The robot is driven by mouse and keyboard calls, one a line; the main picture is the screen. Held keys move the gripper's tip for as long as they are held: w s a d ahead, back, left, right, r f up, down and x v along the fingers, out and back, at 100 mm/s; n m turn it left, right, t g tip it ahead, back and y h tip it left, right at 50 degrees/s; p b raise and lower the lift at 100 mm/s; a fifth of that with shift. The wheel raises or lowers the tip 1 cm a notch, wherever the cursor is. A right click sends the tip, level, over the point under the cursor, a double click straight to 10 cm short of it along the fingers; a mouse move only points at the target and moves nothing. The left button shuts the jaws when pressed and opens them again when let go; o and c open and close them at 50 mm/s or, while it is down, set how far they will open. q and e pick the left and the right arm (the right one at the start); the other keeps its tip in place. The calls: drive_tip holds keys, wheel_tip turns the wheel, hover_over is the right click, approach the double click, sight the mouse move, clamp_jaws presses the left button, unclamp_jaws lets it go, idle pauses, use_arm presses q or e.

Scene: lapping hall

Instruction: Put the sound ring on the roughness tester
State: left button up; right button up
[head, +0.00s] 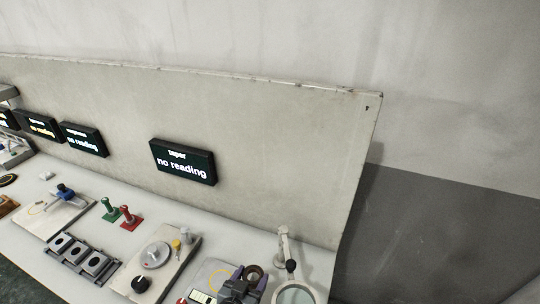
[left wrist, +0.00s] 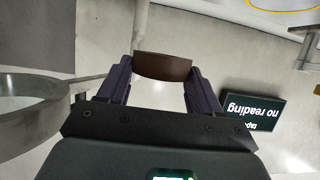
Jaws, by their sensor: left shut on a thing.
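My left gripper (head: 247,284) is at the bottom of the head view, near the right end of the bench. Its purple fingers are shut on a dark brown ring (head: 254,272). In the left wrist view the ring (left wrist: 162,67) sits between the two fingertips (left wrist: 162,82), seen edge-on. No label names the roughness tester, so I cannot tell for sure which device it is. A pale plate with a blue-topped device (head: 64,192) stands on the left. A pale unit with a round disc (head: 156,254) and black knob stands left of my gripper. My right gripper is out of view.
A magnifier (head: 294,293) stands just right of my left gripper. Green (head: 109,210) and red (head: 127,219) stands and a slotted dark tray (head: 83,256) are on the left. A display reading "taper, no reading" (head: 183,162) hangs on the back panel (head: 270,130). Bare bench lies behind the devices.

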use_arm(q)
drive_tip(key=s+a+r+n+y, duration=0.2)
drive_tip(key=s+a+r, duration=0.1)
drive_tip(key=a, duration=0.5)
drive_tip(key=s+a+r+n+y, duration=0.2)
drive_tip(key=s+a+r, duration=0.2)
drive_tip(key=a, duration=0.3)
wheel_tip(320, 180, up, 20)
drive_tip(key=s+r+p, duration=0.1)
drive_tip(key=s+p, duration=0.1)
drive_tip(key=p, duration=2.9)
drive_tip(key=m+h+b, duration=0.4)
drive_tip(key=b, duration=1.7)
approach(253, 269)
wheel_tip(253, 269, up, 3)
drive_tip(key=w, duration=0.3)
drive_tip(key=w+d+f+b, duration=0.1)
drive_tip(key=b, duration=0.3)
drive_tip(key=w+d+f+b, duration=0.1)
drive_tip(key=w+d+b, duration=0.1)
drive_tip(key=b, duration=0.2)
drive_tip(key=shift+w+d+f+b, duration=0.1)
drive_tip(key=shift+w+d+b, duration=0.05)
drive_tip(key=shift+w+b, duration=0.15)
drive_tip(key=shift+w+d+b, duration=0.1)
drive_tip(key=shift+w+b, duration=0.35)
drive_tip(key=shift+b, duration=0.3)
